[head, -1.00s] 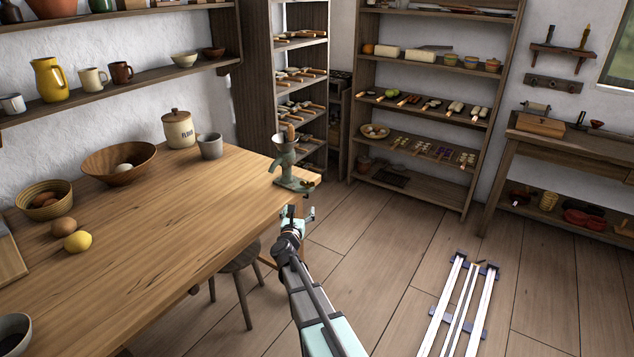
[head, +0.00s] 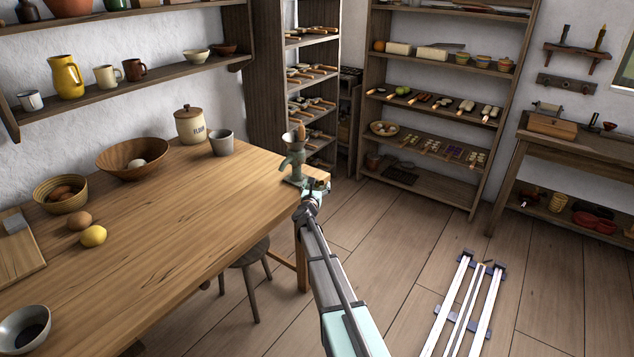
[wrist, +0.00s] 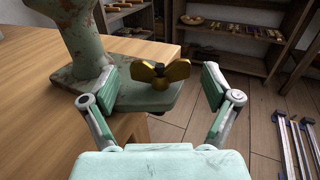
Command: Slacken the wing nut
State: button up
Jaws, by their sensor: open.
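The brass wing nut (wrist: 159,75) shows in the wrist view on the foot of a worn green cast-metal grinder (wrist: 75,35). The grinder also shows in the head view (head: 295,162), at the far right corner of the wooden table. My gripper (wrist: 157,86) is open, with one pale green finger pad to the left of the wing nut and one to the right. The nut appears between the pads and a little beyond them; I see no contact. In the head view my gripper (head: 306,192) is at the table corner and hides the nut.
The wooden table (head: 190,215) holds bowls, a flour jar (head: 189,125), a grey cup (head: 221,143), an egg and a lemon (head: 93,236). A stool (head: 246,270) stands under its edge. Shelves line the back.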

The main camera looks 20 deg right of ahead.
jog(key=shift+x, duration=0.9)
jog(key=c, duration=1.2)
